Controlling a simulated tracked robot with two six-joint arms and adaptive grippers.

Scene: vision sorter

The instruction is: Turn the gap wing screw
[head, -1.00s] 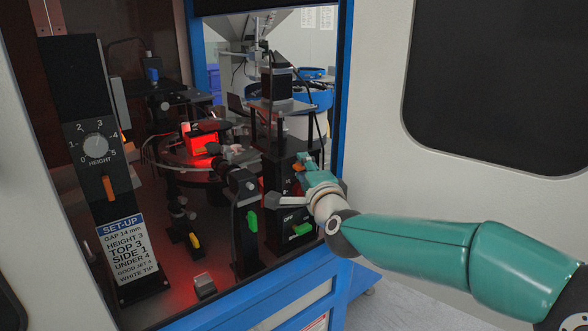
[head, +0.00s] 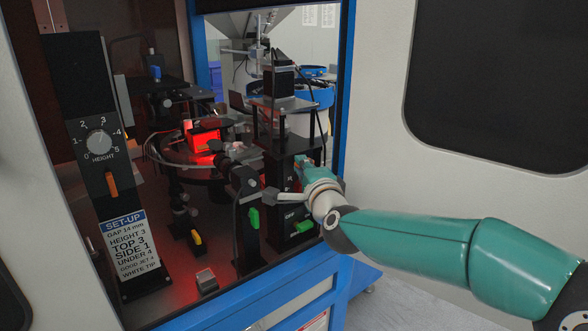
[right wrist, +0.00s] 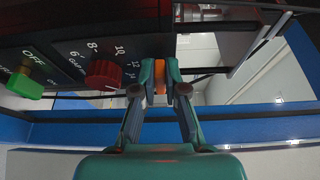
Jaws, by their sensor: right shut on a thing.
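The gap wing screw (right wrist: 160,68) is an orange piece beside the numbered gap scale, at the upper middle of the right wrist view. My right gripper (right wrist: 160,76) is shut on it, with one teal finger on each side. In the head view my right gripper (head: 302,168) is at the dark panel on the right of the machine opening and hides most of the screw. A red knob (right wrist: 103,68) sits on the gap scale just left of the fingers. My left gripper is not in view.
A green switch (head: 303,228) marked OFF is below my right gripper. A green lever (head: 254,218) stands left of it. The height dial (head: 99,142) and set-up card (head: 127,248) are at the left. The blue door frame (head: 343,120) is close to my right arm.

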